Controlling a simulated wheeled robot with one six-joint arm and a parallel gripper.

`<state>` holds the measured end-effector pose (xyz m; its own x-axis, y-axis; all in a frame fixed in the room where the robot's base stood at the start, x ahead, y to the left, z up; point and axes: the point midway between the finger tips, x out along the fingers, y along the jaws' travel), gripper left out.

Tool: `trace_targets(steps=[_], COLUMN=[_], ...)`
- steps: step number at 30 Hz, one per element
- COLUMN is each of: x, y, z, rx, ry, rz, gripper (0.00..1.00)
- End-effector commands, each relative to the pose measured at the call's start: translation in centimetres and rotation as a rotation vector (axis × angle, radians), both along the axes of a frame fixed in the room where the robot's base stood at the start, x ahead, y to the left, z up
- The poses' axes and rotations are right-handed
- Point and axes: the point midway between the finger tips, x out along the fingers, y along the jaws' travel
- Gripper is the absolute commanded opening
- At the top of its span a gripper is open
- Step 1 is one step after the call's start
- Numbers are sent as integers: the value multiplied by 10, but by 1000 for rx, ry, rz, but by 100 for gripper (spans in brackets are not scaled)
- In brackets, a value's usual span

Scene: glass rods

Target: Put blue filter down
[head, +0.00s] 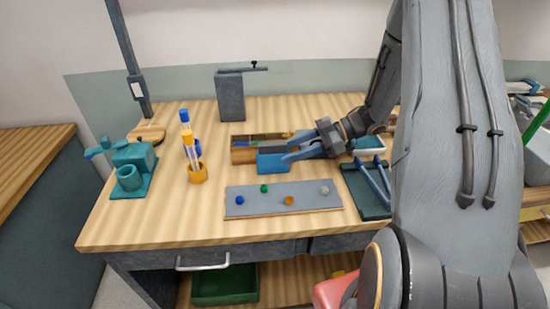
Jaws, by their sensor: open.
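A blue flat-faced piece (272,164), which looks like the blue filter, is at the front side of a wooden box (243,155) in the middle of the table. My gripper (289,150) reaches in from the right, low over the box, with its fingers apart. Its fingertips are close to the top right of the blue piece. I cannot tell whether they touch it. The gripper and the blue piece hide part of the box's inside.
A grey mat (260,205) with small coloured balls lies in front. Upright glass tubes with blue and yellow ends stand in a yellow holder (197,174) at left. A teal device (130,170) stands farther left, a dark grey block (230,97) behind, and a green rack (362,190) at right.

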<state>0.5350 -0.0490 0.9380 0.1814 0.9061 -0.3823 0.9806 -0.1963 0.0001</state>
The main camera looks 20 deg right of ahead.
Motion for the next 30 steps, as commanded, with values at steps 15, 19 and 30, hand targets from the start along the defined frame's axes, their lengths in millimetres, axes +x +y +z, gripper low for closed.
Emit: trace_targets(steps=[15,19,30], x=[11,12,12], y=[47,47,47], z=[-18,-18,-18], rx=[-1,-1,-1], ry=[1,0,0], rz=[2,2,2], gripper=[41,41,0])
